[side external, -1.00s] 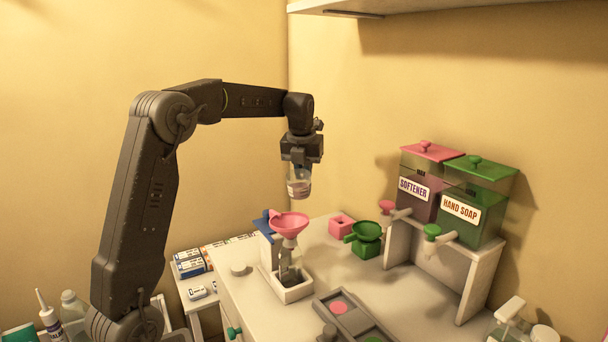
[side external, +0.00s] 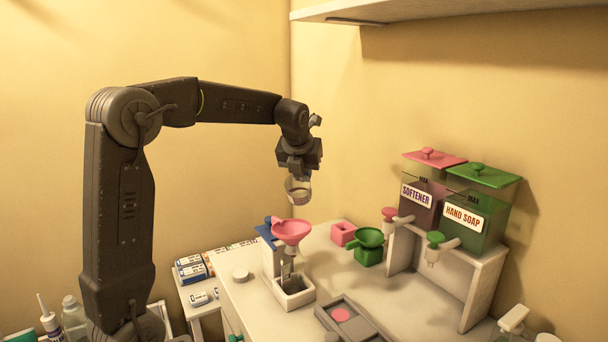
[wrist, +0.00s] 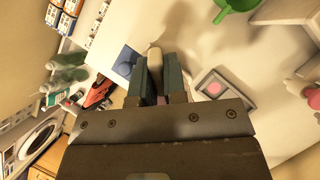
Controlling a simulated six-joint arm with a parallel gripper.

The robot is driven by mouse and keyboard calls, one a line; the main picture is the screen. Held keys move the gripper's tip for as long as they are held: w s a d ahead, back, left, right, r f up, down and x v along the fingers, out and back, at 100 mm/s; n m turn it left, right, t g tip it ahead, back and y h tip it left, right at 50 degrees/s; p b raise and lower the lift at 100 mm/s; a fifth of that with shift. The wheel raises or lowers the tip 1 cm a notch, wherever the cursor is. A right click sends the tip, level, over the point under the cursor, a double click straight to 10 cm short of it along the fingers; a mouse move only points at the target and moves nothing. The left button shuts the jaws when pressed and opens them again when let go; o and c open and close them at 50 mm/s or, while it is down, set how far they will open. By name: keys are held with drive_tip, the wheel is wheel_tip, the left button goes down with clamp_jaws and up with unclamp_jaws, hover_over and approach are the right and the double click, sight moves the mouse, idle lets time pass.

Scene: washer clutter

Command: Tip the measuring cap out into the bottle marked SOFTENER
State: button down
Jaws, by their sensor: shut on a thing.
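My gripper (side external: 298,174) is shut on a small clear measuring cap (side external: 298,192), in the air above the pink funnel (side external: 291,232). The cap is tilted and stands clear of the funnel. What it holds is too small to tell. The funnel sits over a pale stand (side external: 293,296) on the counter; a bottle under it cannot be made out clearly. A tank with a pink lid is marked SOFTENER (side external: 416,196) on the riser at right. In the wrist view, my gripper's fingers (wrist: 158,80) have a pale shape between them; I cannot tell what it is.
The tank marked HAND SOAP (side external: 463,218) stands beside the softener tank. A grey tray (side external: 350,322) lies in front. A shelf (side external: 450,10) hangs overhead.

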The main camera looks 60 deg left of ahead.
sight(301, 178)
drive_tip(key=shift+s+d+f+t+y, duration=0.1)
drive_tip(key=shift+s+d+t+y, duration=0.5)
drive_tip(key=shift+s+d, duration=0.1)
drive_tip(key=shift+s+d+r+t+y, duration=0.35)
drive_tip(key=shift+r+t+y, duration=0.15)
drive_tip(key=shift+t+y, duration=0.2)
drive_tip(key=shift+s+d+f+t+y, duration=0.2)
drive_tip(key=shift+t+y, duration=0.2)
drive_tip(key=shift+s+d+r+t+y, duration=0.25)
drive_tip(key=shift+s+d+t+y, duration=0.2)
drive_tip(key=shift+t+y, duration=0.35)
drive_tip(key=shift+s+d+f+t+y, duration=0.15)
drive_tip(key=shift+s+d+t+y, duration=0.35)
drive_tip(key=shift+t+y, duration=0.3)
drive_tip(key=shift+s+d, duration=0.1)
